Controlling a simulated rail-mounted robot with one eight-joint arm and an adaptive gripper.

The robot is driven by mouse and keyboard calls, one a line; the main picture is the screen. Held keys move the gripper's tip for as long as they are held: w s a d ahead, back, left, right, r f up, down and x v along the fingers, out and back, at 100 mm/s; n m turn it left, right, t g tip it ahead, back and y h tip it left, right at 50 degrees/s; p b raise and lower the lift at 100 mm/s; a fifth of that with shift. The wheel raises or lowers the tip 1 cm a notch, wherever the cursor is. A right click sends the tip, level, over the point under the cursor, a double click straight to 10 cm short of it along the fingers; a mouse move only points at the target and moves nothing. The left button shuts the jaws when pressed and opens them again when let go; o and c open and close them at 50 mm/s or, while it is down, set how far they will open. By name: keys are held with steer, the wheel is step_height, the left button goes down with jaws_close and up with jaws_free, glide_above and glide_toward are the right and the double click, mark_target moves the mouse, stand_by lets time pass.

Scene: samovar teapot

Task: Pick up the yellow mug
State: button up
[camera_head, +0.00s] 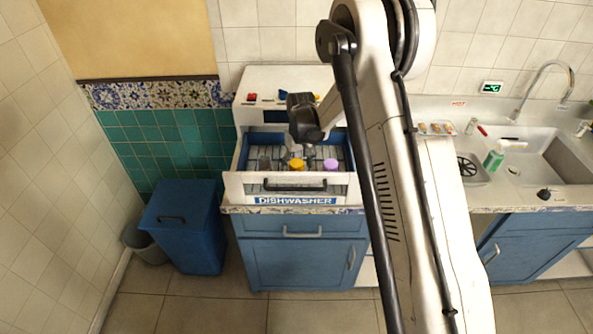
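The yellow mug (297,164) is small in view and sits in the open rack drawer (290,185) marked DISHWASHER. A purple mug (331,165) is to its right, and a dark grey item (265,163), perhaps another mug, is to its left. My gripper (307,152) reaches down into the drawer just above and slightly right of the yellow mug. Its fingers are too small and dark to tell whether they are open or shut, or whether they touch the mug. My arm covers the right side of the dishwasher.
The drawer's white front with its dark handle (295,187) stands before the mugs. A blue bin (186,228) is at the left. A sink (563,155), a green bottle (494,158) and a tray of small items (436,129) are on the right counter. The floor in front is clear.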

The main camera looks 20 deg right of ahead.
steer(key=c, duration=1.3)
steer(key=shift+r, duration=0.1)
